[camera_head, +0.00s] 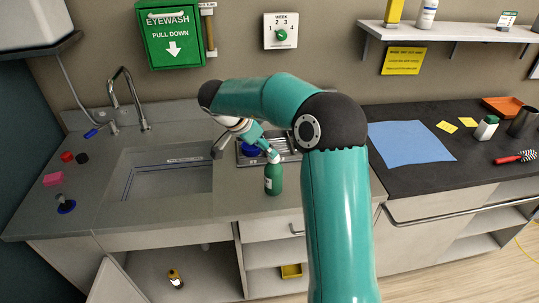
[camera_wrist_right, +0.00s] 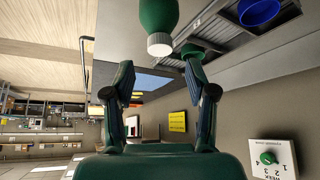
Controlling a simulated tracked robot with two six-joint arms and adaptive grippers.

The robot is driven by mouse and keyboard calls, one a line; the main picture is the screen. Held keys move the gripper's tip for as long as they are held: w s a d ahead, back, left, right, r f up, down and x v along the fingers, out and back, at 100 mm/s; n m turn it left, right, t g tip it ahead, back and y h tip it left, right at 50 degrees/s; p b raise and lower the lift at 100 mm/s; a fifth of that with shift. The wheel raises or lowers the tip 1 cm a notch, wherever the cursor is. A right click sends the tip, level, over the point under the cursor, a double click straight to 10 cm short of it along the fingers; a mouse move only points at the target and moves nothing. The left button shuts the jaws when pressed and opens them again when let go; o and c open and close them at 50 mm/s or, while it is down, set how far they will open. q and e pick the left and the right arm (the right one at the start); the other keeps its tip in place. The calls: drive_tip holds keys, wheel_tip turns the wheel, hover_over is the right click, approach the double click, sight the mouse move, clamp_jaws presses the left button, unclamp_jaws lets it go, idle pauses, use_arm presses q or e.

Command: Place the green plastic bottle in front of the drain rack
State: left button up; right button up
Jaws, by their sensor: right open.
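The green plastic bottle (camera_head: 273,181) stands upright on the counter, just in front of the drain rack (camera_head: 289,143). It has a pale label. My right arm hides part of the rack. My left gripper is not in view.
A blue bowl (camera_head: 250,148) sits in the rack; it also shows in the right wrist view (camera_wrist_right: 259,12). The sink (camera_head: 165,181) is to the left. A blue mat (camera_head: 410,142) lies on the dark counter to the right. The counter's front edge is close to the bottle.

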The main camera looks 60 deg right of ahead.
drive_tip(key=v, duration=0.5)
drive_tip(key=shift+w+a+r, duration=0.1)
drive_tip(key=shift+r, duration=0.15)
